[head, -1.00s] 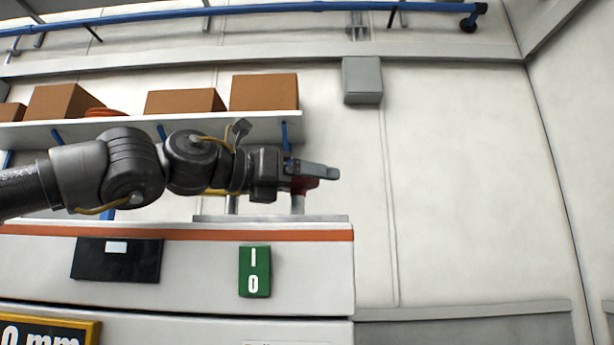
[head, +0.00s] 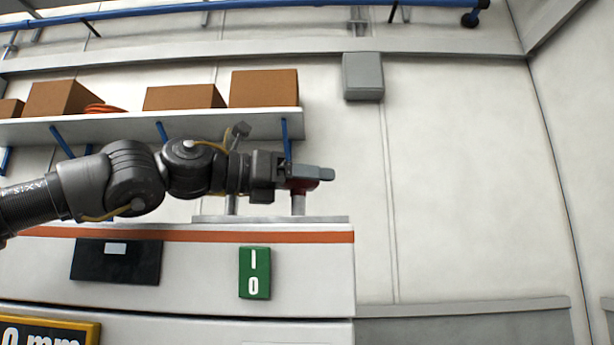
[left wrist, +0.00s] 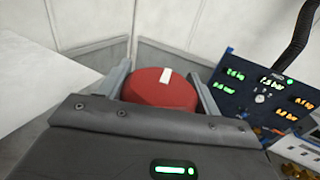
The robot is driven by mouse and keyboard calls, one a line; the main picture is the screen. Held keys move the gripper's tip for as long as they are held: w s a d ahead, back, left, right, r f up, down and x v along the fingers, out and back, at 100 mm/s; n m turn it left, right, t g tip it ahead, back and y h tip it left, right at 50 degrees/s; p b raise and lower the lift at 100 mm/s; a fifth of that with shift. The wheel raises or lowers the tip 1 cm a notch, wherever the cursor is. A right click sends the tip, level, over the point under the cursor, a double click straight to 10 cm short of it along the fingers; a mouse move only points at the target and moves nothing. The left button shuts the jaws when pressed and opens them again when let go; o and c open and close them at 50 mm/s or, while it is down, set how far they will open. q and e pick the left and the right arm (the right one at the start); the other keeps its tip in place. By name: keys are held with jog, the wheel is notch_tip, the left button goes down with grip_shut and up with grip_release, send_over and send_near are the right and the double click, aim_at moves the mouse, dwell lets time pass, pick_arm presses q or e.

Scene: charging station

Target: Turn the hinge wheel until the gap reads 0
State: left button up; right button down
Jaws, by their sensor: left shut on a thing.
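The hinge wheel (left wrist: 150,92) is a red round knob with a white mark on its top, seen in the left wrist view. It sits between the two grey fingers of my left gripper (left wrist: 162,84), which is shut on it. In the head view the left gripper (head: 312,175) is above the white machine's top right, with a little of the red wheel (head: 299,185) showing below the fingers; the rest is hidden. A yellow-framed black display (head: 45,333) at the bottom left shows "0 mm", cut off at the left and bottom, so the full reading cannot be told. My right gripper is out of view.
The white machine (head: 200,275) has an orange stripe and a green I/0 plate (head: 255,272). A wall shelf (head: 130,127) with brown boxes (head: 263,88) is behind the arm. A blue panel (left wrist: 270,85) with lit readings stands right in the wrist view. Right of the machine is clear.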

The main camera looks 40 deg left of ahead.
pick_arm(q)
jog(key=o, duration=0.9)
jog(key=shift+o, duration=0.5)
